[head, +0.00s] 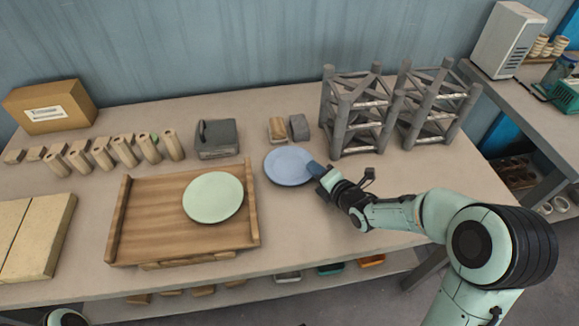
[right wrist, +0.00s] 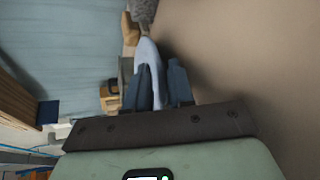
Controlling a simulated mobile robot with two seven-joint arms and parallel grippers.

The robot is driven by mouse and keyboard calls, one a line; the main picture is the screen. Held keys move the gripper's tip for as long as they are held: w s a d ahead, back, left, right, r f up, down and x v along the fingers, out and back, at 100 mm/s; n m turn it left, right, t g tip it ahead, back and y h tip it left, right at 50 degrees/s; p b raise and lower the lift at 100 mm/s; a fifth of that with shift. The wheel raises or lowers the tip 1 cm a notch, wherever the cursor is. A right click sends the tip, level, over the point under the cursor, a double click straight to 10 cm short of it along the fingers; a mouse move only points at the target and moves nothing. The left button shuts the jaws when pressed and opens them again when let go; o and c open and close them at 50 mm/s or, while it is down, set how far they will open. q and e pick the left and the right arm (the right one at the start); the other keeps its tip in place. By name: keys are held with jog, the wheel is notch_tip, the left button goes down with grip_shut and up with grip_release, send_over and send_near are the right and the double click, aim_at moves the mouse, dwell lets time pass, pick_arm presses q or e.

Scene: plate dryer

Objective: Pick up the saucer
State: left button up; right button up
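The blue saucer (head: 287,166) is at the middle of the table, right of the wooden tray. My right gripper (head: 318,171) is at its right rim. In the right wrist view the saucer (right wrist: 149,58) shows nearly edge-on, its rim between the two close-set fingers (right wrist: 160,86). The fingers look shut on the rim, which they partly hide. I cannot tell whether the saucer is clear of the table. My left gripper is not in view.
A pale green plate (head: 213,197) lies on the wooden tray (head: 135,215). Grey racks (head: 352,112) stand behind and right of the saucer. Small blocks (head: 278,128) and a dark grey box (head: 216,138) sit behind it. The table front right of the tray is clear.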

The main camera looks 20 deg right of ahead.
jog(key=shift+w+a+f, duration=0.15)
jog(key=shift+w+f, duration=0.05)
jog(key=shift+w, duration=0.3)
grip_shut()
jog(key=shift+r, duration=0.1)
pick_arm(q)
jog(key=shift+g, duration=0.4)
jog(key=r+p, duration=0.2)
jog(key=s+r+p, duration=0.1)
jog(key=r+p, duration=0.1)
jog(key=p, duration=0.1)
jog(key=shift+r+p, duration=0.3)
pick_arm(e)
notch_tip(320, 180, up, 20)
